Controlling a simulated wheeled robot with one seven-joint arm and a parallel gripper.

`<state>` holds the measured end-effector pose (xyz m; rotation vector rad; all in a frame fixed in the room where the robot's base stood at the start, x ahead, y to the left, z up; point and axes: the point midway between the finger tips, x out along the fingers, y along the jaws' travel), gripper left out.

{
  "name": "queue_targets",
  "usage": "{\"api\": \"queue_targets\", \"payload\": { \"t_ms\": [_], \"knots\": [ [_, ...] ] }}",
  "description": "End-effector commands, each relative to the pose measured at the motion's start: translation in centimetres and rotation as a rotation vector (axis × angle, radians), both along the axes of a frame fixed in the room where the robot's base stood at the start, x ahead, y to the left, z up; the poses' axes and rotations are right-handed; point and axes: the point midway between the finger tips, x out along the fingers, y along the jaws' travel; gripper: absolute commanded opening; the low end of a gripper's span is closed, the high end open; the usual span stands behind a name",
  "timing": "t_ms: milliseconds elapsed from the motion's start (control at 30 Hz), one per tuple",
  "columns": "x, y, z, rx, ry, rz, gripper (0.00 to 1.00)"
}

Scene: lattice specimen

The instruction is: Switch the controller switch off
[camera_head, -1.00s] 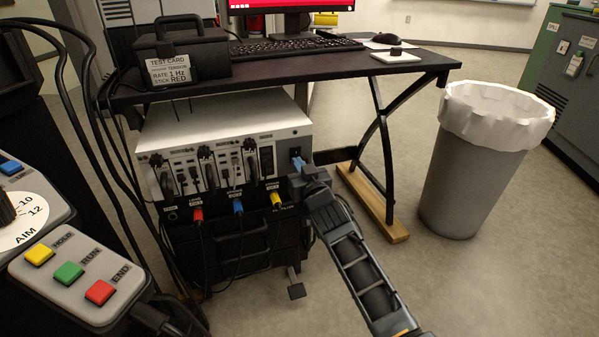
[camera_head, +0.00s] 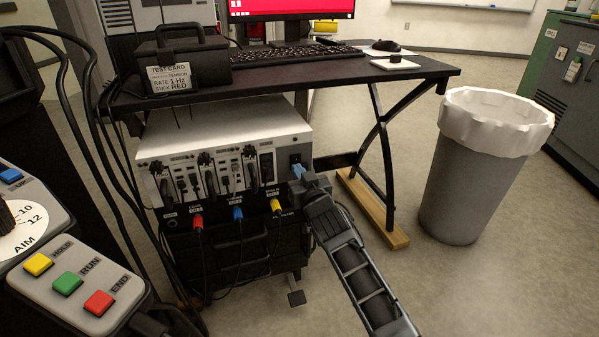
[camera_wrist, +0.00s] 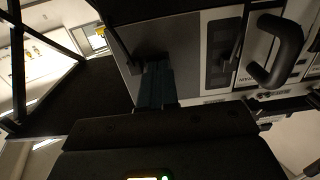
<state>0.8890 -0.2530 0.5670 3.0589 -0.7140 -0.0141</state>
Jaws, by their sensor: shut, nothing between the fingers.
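The controller (camera_head: 225,138) is a white-topped box with a row of front modules, under the desk. At the right end of its front is a dark square (camera_head: 295,158), which looks like the switch; its on or off position is too small to read. My gripper (camera_head: 298,170) is shut and empty, with bluish fingertips right at this square's lower part. In the wrist view the shut fingers (camera_wrist: 155,86) point at a dark patch (camera_wrist: 150,57) on the grey panel and partly cover it. I cannot tell whether they touch it.
Red, blue and yellow plugs with cables hang below the controller front. The black desk (camera_head: 300,72) with keyboard and monitor is above. A grey bin (camera_head: 465,190) stands right, beyond the desk leg. A button box (camera_head: 75,285) is at the lower left. Floor between is clear.

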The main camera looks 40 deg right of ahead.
Motion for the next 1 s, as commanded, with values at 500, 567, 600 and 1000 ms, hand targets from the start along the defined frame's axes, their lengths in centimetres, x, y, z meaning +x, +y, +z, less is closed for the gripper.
{"api": "queue_targets", "payload": {
  "t_ms": [500, 567, 600, 1000],
  "knots": [
    [1.05, -0.65, -0.40, 0.006, 0.015, -0.010, 0.00],
    [1.16, -0.74, -0.44, 0.007, 0.016, -0.010, 0.00],
    [1.23, -0.78, -0.47, 0.007, 0.016, -0.010, 0.00],
    [1.27, -0.86, -0.48, 0.008, 0.015, -0.011, 0.00]
  ]
}}
